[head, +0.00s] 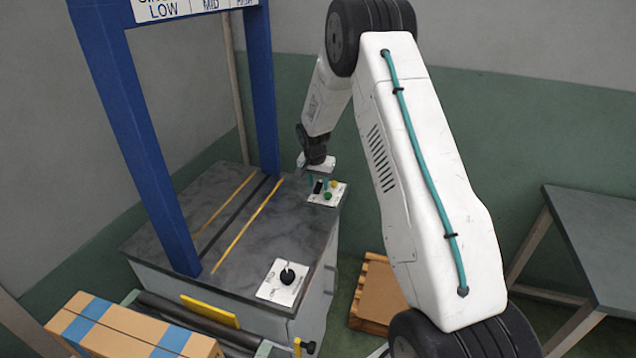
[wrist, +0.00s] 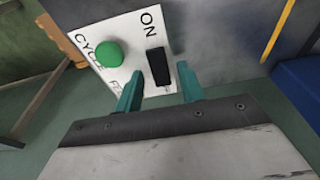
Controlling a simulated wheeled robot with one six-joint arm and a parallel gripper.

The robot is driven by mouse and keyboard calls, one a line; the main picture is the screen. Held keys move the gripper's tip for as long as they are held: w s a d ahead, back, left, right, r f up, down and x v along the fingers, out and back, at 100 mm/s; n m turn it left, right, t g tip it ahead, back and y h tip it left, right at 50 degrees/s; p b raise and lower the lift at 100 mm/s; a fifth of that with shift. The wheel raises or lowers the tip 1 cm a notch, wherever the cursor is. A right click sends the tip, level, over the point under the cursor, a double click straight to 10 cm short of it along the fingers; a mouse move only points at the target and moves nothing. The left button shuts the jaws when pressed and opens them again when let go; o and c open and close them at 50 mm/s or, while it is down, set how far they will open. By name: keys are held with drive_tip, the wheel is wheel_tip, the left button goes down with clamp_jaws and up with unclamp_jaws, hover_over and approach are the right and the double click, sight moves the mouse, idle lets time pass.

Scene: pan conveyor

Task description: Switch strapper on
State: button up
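The strapper is a grey-topped cabinet (head: 255,245) with a blue arch (head: 135,140) over it. A white control plate (head: 340,193) sits at its far right corner and carries a green button, a yellow button and a black switch. In the wrist view the black switch (wrist: 158,66) stands by the word ON, beside the green button (wrist: 109,54). My gripper (wrist: 160,70) is open, its teal fingers on either side of the switch's near end. I cannot tell whether they touch it. In the head view my gripper (head: 317,180) is small, just above the plate.
A second white plate (head: 267,291) with a black knob (head: 288,276) is at the cabinet's near corner. A blue-taped carton (head: 130,327) lies on the conveyor at lower left. A wooden pallet (head: 367,318) is on the floor. A grey table (head: 610,235) stands at right.

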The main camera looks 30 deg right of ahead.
sight(317, 191)
wheel_tip(317, 191, up, 8)
drive_tip(key=s+a, duration=0.1)
drive_tip(key=shift+f, duration=0.2)
idle(0.4)
drive_tip(key=shift+a, duration=0.1)
idle(0.3)
drive_tip(key=s, duration=0.1)
drive_tip(key=s+f+n, duration=0.1)
drive_tip(key=s+a+g, duration=0.1)
drive_tip(key=shift+s+f+n, duration=0.25)
drive_tip(key=shift+n, duration=0.05)
drive_tip(key=s+a+r+n, duration=0.3)
drive_tip(key=s+a+r, duration=0.3)
drive_tip(key=s, duration=0.7)
drive_tip(key=s+a+r+n+y, duration=0.1)
drive_tip(key=s+a+r+n, duration=0.2)
drive_tip(key=s+a+r, duration=0.4)
drive_tip(key=s+a+r+n+t, duration=0.1)
drive_tip(key=s+a+r, duration=0.5)
drive_tip(key=s, duration=1.4)
wheel_tip(317, 191, up, 4)
drive_tip(key=shift+s+a+r+n+y, duration=0.2)
drive_tip(key=shift+s+a+n+y, duration=0.2)
drive_tip(key=shift+n, duration=0.5)
